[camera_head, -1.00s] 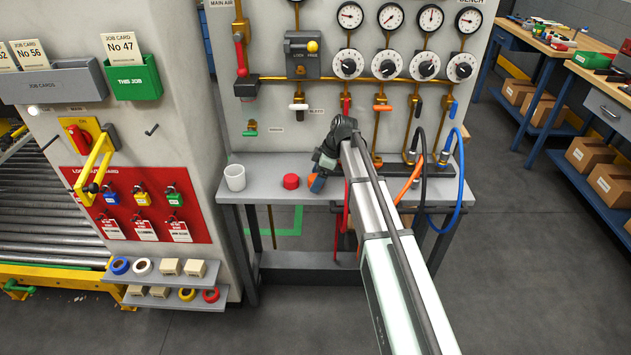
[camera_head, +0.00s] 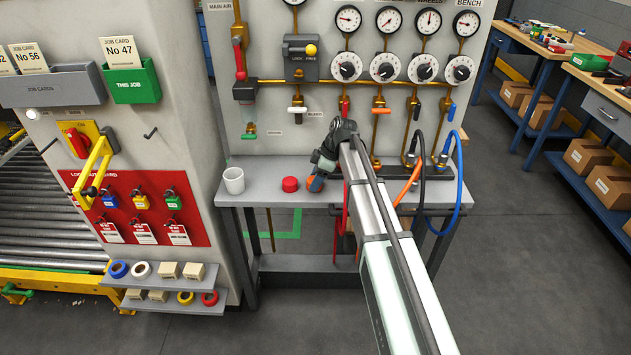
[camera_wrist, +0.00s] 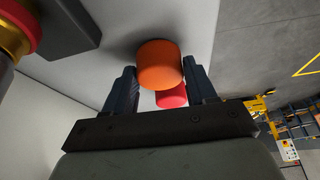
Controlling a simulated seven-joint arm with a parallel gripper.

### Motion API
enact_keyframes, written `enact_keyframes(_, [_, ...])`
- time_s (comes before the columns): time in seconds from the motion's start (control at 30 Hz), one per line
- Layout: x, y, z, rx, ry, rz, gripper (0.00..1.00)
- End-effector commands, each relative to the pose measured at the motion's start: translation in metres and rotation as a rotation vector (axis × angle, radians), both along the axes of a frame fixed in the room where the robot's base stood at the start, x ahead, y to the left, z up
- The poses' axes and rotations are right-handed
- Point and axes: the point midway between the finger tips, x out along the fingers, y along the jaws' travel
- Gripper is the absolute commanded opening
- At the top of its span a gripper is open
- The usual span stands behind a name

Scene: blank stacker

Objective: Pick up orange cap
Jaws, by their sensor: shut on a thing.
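The orange cap (camera_wrist: 160,66) is between the two fingers of my gripper (camera_wrist: 163,88) in the wrist view, and the fingers are shut on it. The red cap also shows behind the orange cap in the wrist view (camera_wrist: 173,97), partly hidden.
A white cup (camera_head: 234,181) stands on the grey shelf (camera_head: 262,192), left of the red cap. Behind is a panel with gauges, valves and brass pipes (camera_head: 378,130). Black and blue hoses (camera_head: 460,190) loop at the right end of the shelf.

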Motion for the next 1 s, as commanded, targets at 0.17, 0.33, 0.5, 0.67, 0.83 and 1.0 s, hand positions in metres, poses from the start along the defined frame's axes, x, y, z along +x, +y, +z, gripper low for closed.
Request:
enact_keyframes(0.17, [0.001,0.0,0.022,0.0,-0.002,-0.001,0.23])
enact_keyframes(0.33, [0.001,0.0,0.051,0.001,-0.003,0.0,0.23])
enact_keyframes(0.5, [0.001,0.0,0.076,0.0,-0.002,0.0,0.23])
enact_keyframes(0.67, [0.0,0.0,0.091,0.0,-0.001,-0.008,0.23])
enact_keyframes(0.83, [-0.001,0.0,0.097,0.0,-0.001,-0.104,0.23])
enact_keyframes(1.0, [0.008,0.0,0.097,-0.001,-0.001,-0.324,0.23])
